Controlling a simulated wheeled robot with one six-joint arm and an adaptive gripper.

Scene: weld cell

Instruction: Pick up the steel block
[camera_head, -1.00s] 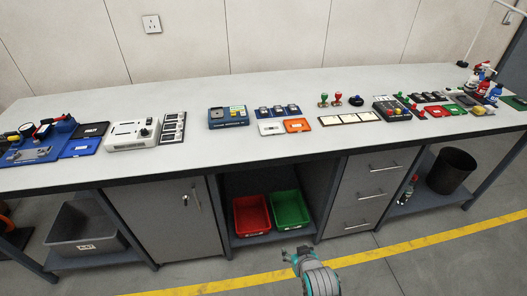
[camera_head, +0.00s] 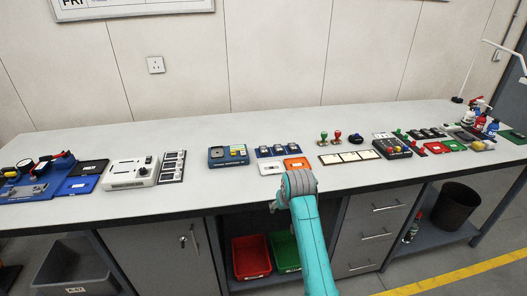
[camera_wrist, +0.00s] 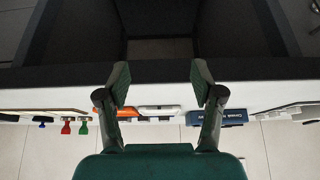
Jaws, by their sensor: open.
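I cannot tell for certain which piece is the steel block. In the head view, a grey metallic piece (camera_head: 33,190) lies on the blue tray at the far left of the bench, and small grey pieces (camera_head: 279,150) sit on a blue mat near the middle. My gripper (camera_wrist: 160,85) is open and empty in the wrist view, its two fingers apart at the bench's front edge. In the head view my gripper (camera_head: 274,206) is mostly hidden by my arm, near the front edge below the white and orange trays.
The long bench (camera_head: 220,190) has a clear strip along its front. A white device (camera_head: 131,172), a blue device (camera_head: 228,155), an orange tray (camera_head: 297,163) and a white tray (camera_head: 271,168) stand on it. A red bin (camera_head: 251,257) and a green bin (camera_head: 284,252) sit below.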

